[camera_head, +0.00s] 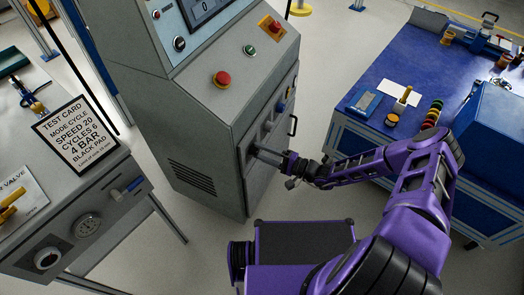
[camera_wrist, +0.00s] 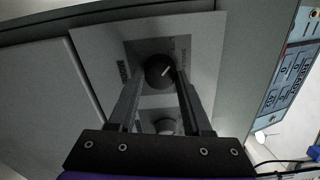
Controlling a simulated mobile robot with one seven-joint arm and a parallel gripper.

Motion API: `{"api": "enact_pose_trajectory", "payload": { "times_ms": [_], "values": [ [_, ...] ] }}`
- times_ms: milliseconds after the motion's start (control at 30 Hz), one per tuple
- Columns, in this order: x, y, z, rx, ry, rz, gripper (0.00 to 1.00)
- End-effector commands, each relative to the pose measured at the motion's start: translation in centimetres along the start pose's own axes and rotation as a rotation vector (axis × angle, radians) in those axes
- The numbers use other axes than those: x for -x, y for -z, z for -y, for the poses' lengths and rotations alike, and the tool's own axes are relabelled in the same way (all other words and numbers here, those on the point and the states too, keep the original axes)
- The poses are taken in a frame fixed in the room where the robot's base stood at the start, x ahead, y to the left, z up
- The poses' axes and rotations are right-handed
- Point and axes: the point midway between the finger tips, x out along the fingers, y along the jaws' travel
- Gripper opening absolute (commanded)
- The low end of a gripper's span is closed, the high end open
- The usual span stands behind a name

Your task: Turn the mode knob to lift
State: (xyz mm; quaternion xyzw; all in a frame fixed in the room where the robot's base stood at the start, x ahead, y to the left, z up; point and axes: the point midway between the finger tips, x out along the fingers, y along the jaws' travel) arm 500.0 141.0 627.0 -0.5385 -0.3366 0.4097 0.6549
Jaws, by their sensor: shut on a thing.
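The mode knob is a round dark knob (camera_wrist: 158,70) with a white pointer line, set on a light panel plate (camera_wrist: 200,40) in the wrist view. The line points to the upper right of that picture. In the head view my gripper (camera_head: 262,154) reaches the side panel of the grey control cabinet (camera_head: 205,135), and the knob is hidden there. A second rounded knob (camera_wrist: 165,125) shows between the fingers.
The cabinet top carries a red button (camera_head: 222,78), a green button (camera_head: 250,50) and an orange-backed red switch (camera_head: 273,26). A blue workbench (camera_head: 385,70) with several small items stands to the right.

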Motion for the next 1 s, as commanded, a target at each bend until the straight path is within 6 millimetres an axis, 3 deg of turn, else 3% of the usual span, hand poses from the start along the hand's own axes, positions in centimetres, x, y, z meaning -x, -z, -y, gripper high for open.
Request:
{"api": "enact_pose_trajectory", "payload": {
  "times_ms": [400, 967, 1000],
  "values": [
    [0.06, 0.07, 0.06, 0.186, 0.0, -0.002, 0.0],
    [0.07, 0.09, 0.04, 0.212, 0.0, -0.002, 0.0],
    [0.07, 0.09, 0.05, 0.212, 0.0, -0.002, 0.56]
  ]
}}
